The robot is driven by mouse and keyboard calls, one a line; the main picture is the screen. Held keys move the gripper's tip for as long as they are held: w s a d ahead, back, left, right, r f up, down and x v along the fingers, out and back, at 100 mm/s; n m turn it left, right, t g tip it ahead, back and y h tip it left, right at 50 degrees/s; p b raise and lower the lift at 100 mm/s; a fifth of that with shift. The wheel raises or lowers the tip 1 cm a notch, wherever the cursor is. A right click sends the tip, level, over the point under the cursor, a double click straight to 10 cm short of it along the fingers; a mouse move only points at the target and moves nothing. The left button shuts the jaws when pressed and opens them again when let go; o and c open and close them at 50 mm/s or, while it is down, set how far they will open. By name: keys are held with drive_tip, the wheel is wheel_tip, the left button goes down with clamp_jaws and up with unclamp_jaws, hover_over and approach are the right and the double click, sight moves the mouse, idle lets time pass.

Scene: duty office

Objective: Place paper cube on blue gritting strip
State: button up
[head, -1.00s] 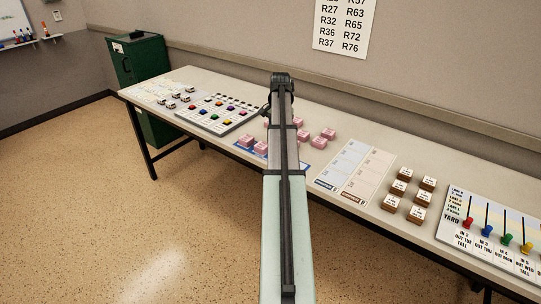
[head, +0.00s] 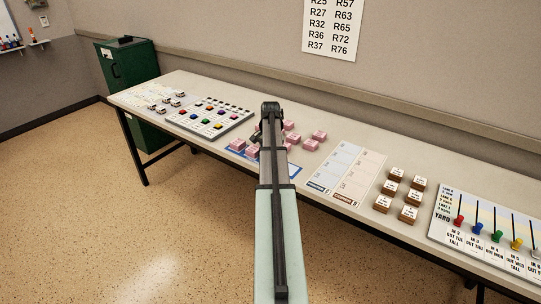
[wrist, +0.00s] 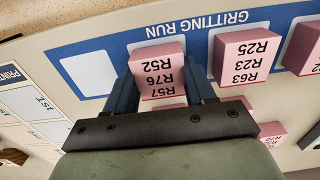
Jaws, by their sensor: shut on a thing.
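In the wrist view my gripper (wrist: 158,95) is shut on a pink paper cube (wrist: 157,62) labelled R52, R76, R57, with one dark finger at each side. The cube is over the blue gritting strip (wrist: 112,43), in front of a white square. I cannot tell whether it touches the strip. Two other pink cubes, one labelled R25, R23, R63 (wrist: 243,68), stand on the strip to the right. An empty white square (wrist: 82,73) lies to the left. In the head view my arm hides most of the gripper and part of the strip (head: 287,171).
More pink cubes (head: 319,135) stand behind the strip. Two printed sheets (head: 345,165) and several brown-based blocks (head: 383,203) are to the right, then a yard board (head: 447,217) with coloured pegs. A board with coloured buttons (head: 208,117) lies left of the strip.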

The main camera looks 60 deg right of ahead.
drive_tip(key=shift+f, duration=0.15)
drive_tip(key=o, duration=1)
drive_tip(key=shift+o, duration=0.2)
wheel_tip(320, 180, up, 12)
